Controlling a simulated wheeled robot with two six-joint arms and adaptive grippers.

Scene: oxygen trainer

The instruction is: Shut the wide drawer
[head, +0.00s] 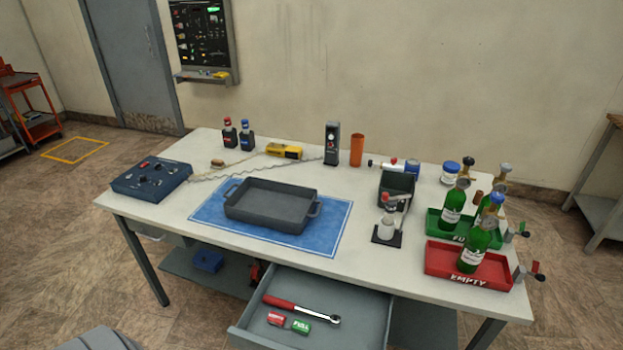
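The wide drawer (362,317) is grey and stands pulled out from under the front of the workbench, with its inside showing. A red-handled ratchet wrench (302,310) lies in it. A red tag (277,319) and a green tag labelled FULL (301,327) lie in front of the wrench. The drawer's front panel is mostly cut off by the bottom edge of the view. Neither of my grippers is in view, so their distance from the drawer and their state do not show.
The white bench top (380,270) holds a grey tray (270,204) on a blue mat (334,235), a blue control box (151,179), and green bottles in green and red EMPTY trays (440,262) at right. A lower shelf (180,262) holds a blue box. Floor left of the bench is clear.

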